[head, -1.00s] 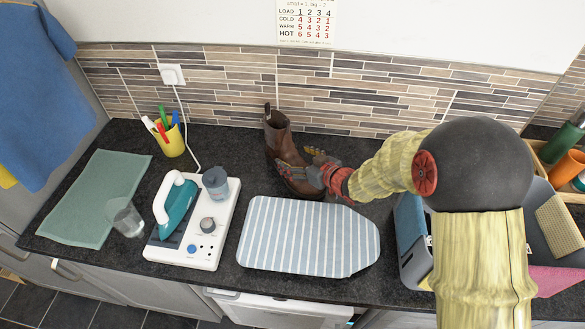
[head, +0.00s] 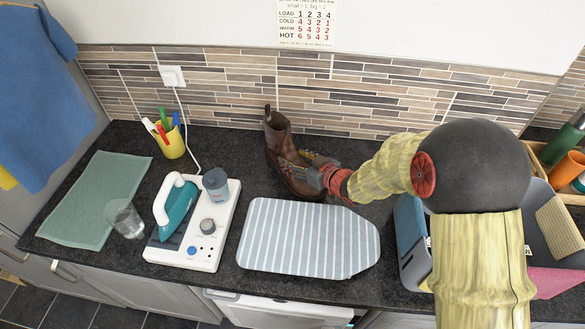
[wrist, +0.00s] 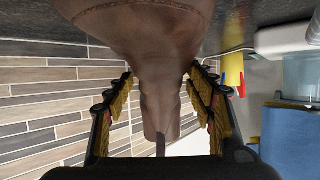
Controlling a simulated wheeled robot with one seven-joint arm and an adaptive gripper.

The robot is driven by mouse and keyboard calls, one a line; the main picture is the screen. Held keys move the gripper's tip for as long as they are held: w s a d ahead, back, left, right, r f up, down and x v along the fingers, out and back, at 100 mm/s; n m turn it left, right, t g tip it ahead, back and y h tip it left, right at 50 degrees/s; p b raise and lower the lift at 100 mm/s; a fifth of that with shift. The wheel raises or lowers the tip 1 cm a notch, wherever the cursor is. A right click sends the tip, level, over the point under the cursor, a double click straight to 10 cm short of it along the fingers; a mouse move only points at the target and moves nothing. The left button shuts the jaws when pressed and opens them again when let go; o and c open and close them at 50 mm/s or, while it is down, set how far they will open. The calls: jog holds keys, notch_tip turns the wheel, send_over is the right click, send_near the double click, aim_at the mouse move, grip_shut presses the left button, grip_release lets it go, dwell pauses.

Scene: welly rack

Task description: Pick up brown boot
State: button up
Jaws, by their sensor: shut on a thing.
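The brown boot (head: 278,134) stands upright on the dark worktop near the tiled wall, behind the striped ironing pad. Its shaft and pull tab point up, and its toe points toward the front right. My gripper (head: 302,162) reaches in from the right and is shut on the boot, with a finger on either side. In the wrist view the boot (wrist: 160,85) fills the middle, between the two ridged yellow finger pads. The far finger is partly hidden in the head view.
The striped ironing pad (head: 308,238) lies in front of the boot. A steam iron (head: 178,208) on a white base, a glass (head: 126,220) and a yellow pen cup (head: 172,145) stand to the left. A grey bin (head: 412,262) is at the right.

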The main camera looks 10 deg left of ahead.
grip_shut()
jog(key=shift+w+r, duration=0.1)
jog(key=shift+r, duration=0.1)
dwell(0.5)
